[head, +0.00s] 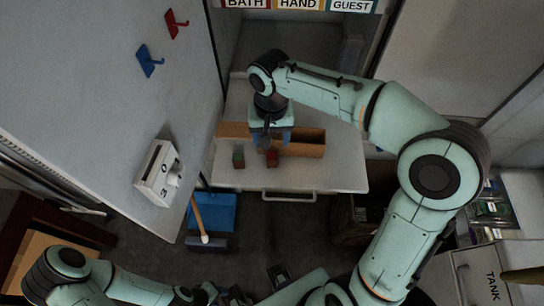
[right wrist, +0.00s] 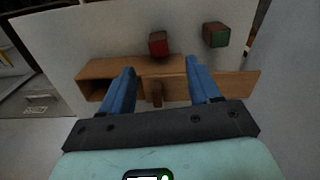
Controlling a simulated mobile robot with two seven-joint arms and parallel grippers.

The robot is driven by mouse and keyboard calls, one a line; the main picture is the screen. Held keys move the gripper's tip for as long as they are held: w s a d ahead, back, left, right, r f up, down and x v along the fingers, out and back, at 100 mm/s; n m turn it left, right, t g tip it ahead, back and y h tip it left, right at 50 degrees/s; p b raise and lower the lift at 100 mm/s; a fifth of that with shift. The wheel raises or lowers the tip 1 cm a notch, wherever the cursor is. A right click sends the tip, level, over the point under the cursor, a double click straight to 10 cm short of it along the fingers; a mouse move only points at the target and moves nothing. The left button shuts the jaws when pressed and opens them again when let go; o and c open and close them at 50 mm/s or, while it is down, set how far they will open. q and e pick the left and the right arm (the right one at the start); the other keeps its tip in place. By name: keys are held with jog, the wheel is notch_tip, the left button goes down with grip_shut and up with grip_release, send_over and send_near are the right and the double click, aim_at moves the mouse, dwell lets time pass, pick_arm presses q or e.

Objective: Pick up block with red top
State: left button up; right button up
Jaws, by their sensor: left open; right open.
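A small dark block with a red top (head: 272,158) stands on the white counter, in front of a long wooden box (head: 305,150). The red-topped block also shows in the right wrist view (right wrist: 158,46), just beyond the fingertips. A similar block with a green top (head: 238,158) stands to its left; it shows at upper right in the wrist view (right wrist: 216,36). My right gripper (head: 272,139) points down over the wooden box, its blue fingers open, with neither block between them. My left gripper (head: 236,296) is at the bottom edge, far from the blocks and seen poorly.
The white counter (head: 330,178) has free room right of the red-topped block. A small brown piece (right wrist: 157,93) shows at the wooden box between my right fingers. A blue dustpan (head: 215,212) and a broom lie below. A white switch box (head: 159,173) is on the left panel.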

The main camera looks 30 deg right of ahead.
aim_at(272, 155)
notch_tip(272, 155, down, 9)
jog(key=shift+d+f+b, duration=0.1)
jog(key=shift+f+b, duration=0.1)
jog(key=shift+b, duration=0.15)
jog(key=c, duration=1)
